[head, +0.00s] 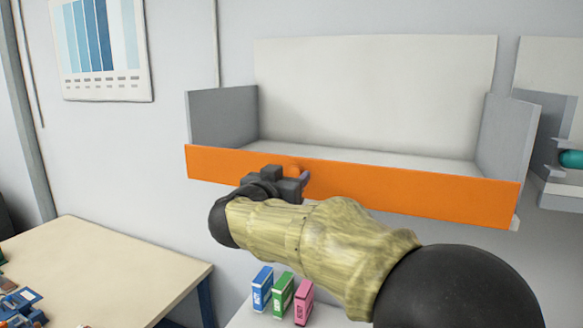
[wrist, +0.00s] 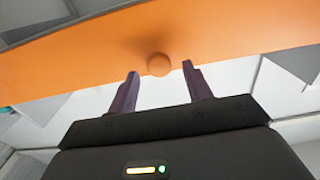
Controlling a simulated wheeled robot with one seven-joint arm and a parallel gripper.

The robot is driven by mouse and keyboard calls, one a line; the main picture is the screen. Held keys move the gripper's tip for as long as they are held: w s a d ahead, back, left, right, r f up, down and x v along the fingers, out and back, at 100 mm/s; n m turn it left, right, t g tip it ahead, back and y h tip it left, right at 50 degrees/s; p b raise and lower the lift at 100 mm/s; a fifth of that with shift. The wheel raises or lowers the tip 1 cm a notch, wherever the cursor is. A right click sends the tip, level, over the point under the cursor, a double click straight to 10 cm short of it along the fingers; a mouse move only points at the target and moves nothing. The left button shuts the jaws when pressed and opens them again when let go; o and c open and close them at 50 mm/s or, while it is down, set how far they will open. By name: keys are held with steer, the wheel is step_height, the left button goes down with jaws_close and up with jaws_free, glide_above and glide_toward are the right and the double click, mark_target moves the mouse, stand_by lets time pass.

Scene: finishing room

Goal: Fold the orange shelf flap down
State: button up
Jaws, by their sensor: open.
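The orange shelf flap (head: 420,193) stands upright along the front edge of the grey shelf (head: 222,118). A round orange knob (head: 294,169) sticks out from its face left of the middle. In the wrist view the flap (wrist: 230,35) spans the top, with the knob (wrist: 159,64) near the centre. My gripper (head: 300,181) is in front of the flap at the knob. In the wrist view my gripper (wrist: 158,68) is open, its two dark fingers apart on either side of the knob, their tips near its height. I cannot tell whether they touch it.
Blue, green and pink boxes (head: 283,296) stand on a white surface below the shelf. A wooden table (head: 95,270) with small parts is at lower left. A second shelf with a teal object (head: 571,159) is at the right. The orange-flapped shelf looks empty inside.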

steer(key=shift+w+d, duration=0.25)
steer(key=shift+w, duration=0.4)
jaws_close()
